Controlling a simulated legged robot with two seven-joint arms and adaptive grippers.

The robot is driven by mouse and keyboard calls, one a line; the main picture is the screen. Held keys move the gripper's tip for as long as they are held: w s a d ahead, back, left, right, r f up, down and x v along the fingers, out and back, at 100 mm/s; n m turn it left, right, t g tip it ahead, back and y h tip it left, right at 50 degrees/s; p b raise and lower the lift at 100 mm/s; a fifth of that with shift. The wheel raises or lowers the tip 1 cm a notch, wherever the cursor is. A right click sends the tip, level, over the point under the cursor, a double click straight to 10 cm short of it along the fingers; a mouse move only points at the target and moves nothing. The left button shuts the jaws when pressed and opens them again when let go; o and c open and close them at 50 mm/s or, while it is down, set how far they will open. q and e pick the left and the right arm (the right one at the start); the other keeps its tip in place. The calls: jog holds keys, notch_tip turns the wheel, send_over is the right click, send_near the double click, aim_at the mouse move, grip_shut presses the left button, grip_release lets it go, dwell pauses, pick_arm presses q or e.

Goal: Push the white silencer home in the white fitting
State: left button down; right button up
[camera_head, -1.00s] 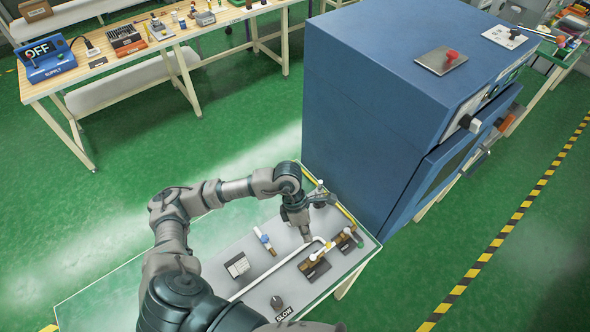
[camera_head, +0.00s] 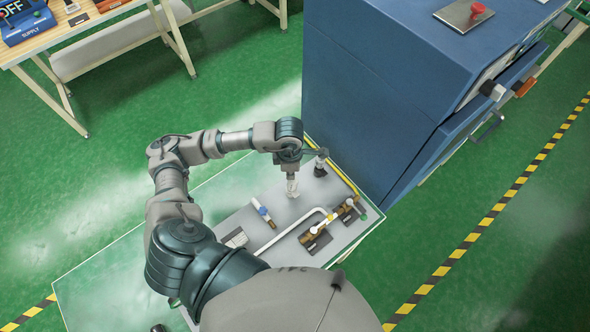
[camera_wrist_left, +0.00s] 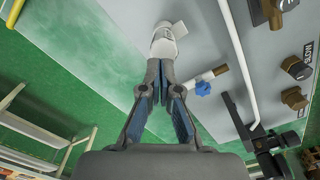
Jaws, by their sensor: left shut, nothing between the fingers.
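In the left wrist view a white cylindrical part with small dark lettering (camera_wrist_left: 163,46) stands just beyond my left fingertips, with a short side branch at its far end. I cannot tell where the silencer ends and the fitting begins, nor how deep it sits. In the head view this white part (camera_head: 292,188) is small, below the wrist on the grey panel. My left gripper (camera_wrist_left: 160,66) is shut and empty, its tips pointing at the part's near end. They look close to it or touching; I cannot tell which. My right gripper is in neither view.
The grey panel (camera_head: 277,232) carries a blue-handled valve (camera_head: 263,211), a bent white pipe (camera_head: 290,228) and brass fittings on dark blocks (camera_head: 315,240). A dark fitting (camera_head: 320,163) stands right of my wrist. A tall blue cabinet (camera_head: 375,100) closes off the back right.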

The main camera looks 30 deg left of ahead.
pick_arm(q)
jog(key=shift+a+f, duration=0.25)
jog(key=shift+f, duration=0.45)
jog(key=shift+d, duration=0.1)
jog(key=shift+d+r, duration=0.1)
jog(key=shift+d, duration=0.15)
jog(key=shift+d+r, duration=0.1)
jog(key=shift+d, duration=0.7)
jog(key=shift+s+a+f+b, duration=0.1)
jog(key=shift+a+f+b, duration=0.3)
jog(key=shift+a, duration=0.35)
jog(key=shift+a+r, duration=0.2)
jog(key=shift+r, duration=0.05)
jog(key=shift+d+r+p, duration=0.3)
jog(key=shift+r+p, duration=0.1)
jog(key=shift+r, duration=0.35)
jog(key=shift+d+r+p, duration=0.3)
jog(key=shift+r+p, duration=0.05)
jog(key=shift+r, duration=0.35)
notch_tip(320, 180, up, 12)
jog(key=shift+w+f, duration=0.2)
jog(key=shift+f, duration=0.05)
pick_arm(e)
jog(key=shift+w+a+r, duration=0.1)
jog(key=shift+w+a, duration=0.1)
pick_arm(q)
jog(key=shift+d, duration=0.1)
